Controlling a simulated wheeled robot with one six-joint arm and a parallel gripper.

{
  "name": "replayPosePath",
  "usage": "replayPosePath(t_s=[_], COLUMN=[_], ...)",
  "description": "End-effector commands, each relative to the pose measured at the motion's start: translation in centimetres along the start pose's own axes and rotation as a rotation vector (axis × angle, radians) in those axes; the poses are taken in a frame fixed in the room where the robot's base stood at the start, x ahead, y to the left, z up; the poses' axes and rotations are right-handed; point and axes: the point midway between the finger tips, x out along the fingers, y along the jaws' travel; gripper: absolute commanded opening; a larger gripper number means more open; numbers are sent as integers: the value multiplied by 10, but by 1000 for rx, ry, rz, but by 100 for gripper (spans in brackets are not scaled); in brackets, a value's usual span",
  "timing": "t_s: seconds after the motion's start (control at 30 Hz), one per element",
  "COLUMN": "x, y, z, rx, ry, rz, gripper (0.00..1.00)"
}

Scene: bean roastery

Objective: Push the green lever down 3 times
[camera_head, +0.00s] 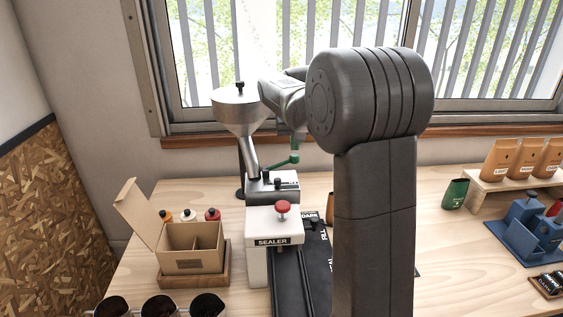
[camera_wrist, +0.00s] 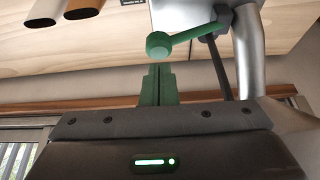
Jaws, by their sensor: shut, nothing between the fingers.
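The green lever (camera_head: 280,164) is on the side of the grinder-like dispenser with a metal funnel (camera_head: 240,110). Its round knob points to the right in the head view. In the wrist view the lever (camera_wrist: 190,34) runs from a dark pivot to the knob, in front of the fingertips. My gripper (camera_head: 298,143) is shut and empty, its green fingers pointing down just above the knob. In the wrist view the shut fingertips of my gripper (camera_wrist: 158,70) lie close to the knob. I cannot tell whether they touch it.
A white sealer (camera_head: 272,222) with a red knob stands in front of the dispenser. An open cardboard box (camera_head: 190,248) is at left, with dark cups (camera_head: 160,307) before it. Coffee bags (camera_head: 502,158) and a blue fixture (camera_head: 525,225) are at right. The window is behind.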

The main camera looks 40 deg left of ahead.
Motion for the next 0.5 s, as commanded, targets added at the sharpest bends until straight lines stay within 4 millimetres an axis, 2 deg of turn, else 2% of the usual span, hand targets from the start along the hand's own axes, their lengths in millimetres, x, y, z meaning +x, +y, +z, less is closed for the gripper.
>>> replayPosePath(t_s=[0.5], x=[14], y=[0], z=[6], rx=[0], ry=[-1], rz=[0], gripper=[0])
